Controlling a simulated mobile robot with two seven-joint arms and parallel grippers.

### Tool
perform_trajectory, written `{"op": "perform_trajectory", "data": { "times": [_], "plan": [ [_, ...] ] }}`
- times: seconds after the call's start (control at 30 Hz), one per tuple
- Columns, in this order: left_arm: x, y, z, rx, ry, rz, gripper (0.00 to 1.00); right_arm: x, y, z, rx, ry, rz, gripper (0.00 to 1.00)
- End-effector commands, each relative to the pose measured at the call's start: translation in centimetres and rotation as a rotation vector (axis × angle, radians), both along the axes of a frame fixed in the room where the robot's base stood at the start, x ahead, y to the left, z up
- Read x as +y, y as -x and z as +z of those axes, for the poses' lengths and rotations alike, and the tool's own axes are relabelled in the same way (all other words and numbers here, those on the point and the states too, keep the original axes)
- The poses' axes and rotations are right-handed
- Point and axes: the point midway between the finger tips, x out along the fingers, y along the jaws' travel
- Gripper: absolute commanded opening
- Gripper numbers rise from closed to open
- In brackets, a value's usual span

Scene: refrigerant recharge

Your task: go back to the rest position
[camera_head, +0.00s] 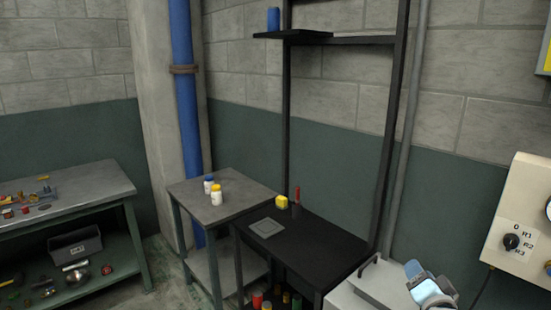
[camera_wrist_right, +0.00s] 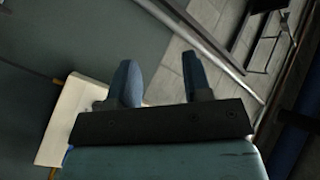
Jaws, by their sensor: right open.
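My right gripper (camera_head: 432,285) shows at the lower right of the head view, over the light grey box top by the wall. In the right wrist view its two blue fingers (camera_wrist_right: 162,85) stand apart with nothing between them. My left gripper is in neither view.
A white control panel (camera_head: 518,225) with a dial is at right. A grey box (camera_head: 345,299) with a handle stands below. A black table (camera_head: 325,240) and a grey table (camera_head: 235,204) holding two small bottles stand mid-view. A cluttered workbench (camera_head: 100,183) is left.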

Motion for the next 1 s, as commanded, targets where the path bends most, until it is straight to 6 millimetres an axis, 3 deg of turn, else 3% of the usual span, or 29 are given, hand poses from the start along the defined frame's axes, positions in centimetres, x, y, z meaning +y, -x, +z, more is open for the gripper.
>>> {"op": "perform_trajectory", "data": {
  "times": [0.03, 0.1, 0.17, 0.3, 0.4, 0.53, 0.7, 1.0],
  "plan": [
    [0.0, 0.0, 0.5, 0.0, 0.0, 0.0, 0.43, 1.4, 2.1, -3.2, 0.067, 0.082, 0.031, 0.45],
    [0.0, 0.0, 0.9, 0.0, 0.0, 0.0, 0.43, 3.4, 5.2, -7.1, 0.145, 0.195, 0.081, 0.45],
    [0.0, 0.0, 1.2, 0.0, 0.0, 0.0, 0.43, 5.1, 8.1, -10.3, 0.207, 0.289, 0.131, 0.45],
    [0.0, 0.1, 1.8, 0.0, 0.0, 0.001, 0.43, 8.9, 15.7, -16.7, 0.333, 0.485, 0.266, 0.45],
    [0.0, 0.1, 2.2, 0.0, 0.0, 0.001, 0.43, 11.3, 21.2, -20.0, 0.399, 0.595, 0.364, 0.45],
    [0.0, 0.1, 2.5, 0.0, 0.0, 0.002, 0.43, 13.5, 26.7, -22.5, 0.451, 0.692, 0.465, 0.45],
    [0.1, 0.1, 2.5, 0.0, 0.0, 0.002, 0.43, 14.8, 30.1, -23.8, 0.476, 0.746, 0.528, 0.45],
    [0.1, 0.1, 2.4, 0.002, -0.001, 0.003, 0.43, 14.9, 30.3, -23.9, 0.478, 0.751, 0.534, 0.45]
  ]
}}
